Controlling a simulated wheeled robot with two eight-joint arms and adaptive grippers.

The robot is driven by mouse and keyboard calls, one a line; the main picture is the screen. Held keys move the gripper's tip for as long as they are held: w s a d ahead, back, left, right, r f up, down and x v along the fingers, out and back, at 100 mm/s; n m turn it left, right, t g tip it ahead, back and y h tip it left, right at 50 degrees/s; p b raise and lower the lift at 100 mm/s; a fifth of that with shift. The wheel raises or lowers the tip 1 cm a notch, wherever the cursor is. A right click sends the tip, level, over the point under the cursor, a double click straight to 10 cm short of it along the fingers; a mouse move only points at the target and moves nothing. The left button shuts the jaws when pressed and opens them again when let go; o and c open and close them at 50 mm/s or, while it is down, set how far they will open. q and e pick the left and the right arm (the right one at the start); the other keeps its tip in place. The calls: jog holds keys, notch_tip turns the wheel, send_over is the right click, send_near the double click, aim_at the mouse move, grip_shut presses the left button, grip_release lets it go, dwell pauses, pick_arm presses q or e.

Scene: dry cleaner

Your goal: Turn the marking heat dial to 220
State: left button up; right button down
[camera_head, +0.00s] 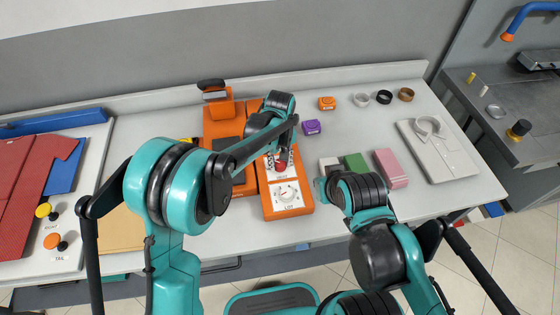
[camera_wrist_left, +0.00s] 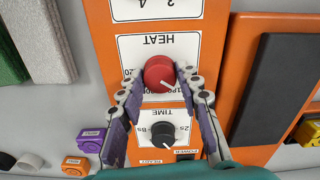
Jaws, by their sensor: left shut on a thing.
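The marking press's red heat dial (camera_wrist_left: 159,73) sits on a white plate marked HEAT on an orange panel. In the left wrist view its white pointer line slants to the lower right of the picture. Parts of the scale show beside it, but fingers and knob cover most numbers. My left gripper (camera_wrist_left: 158,78) is shut on the dial, one finger on each side. In the head view the red dial (camera_head: 281,167) shows just below that gripper. My right arm is at the right, but its gripper does not show.
A black time dial (camera_wrist_left: 162,134) lies close to the heat dial, between my left fingers. A lot dial (camera_head: 286,194) is nearer in front. Green and pink blocks (camera_head: 390,168) and a folded shirt (camera_head: 437,150) lie to the right; purple and orange small items stand behind.

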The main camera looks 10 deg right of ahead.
pick_arm(q)
jog(key=m, duration=1.1)
jog(key=shift+b, duration=0.3)
jog(key=m, duration=0.3)
jog(key=shift+m, duration=0.4)
jog(key=m, duration=0.3)
jog(key=shift+m, duration=0.3)
jog(key=m, duration=0.3)
jog(key=shift+m, duration=0.3)
jog(key=m, duration=0.7)
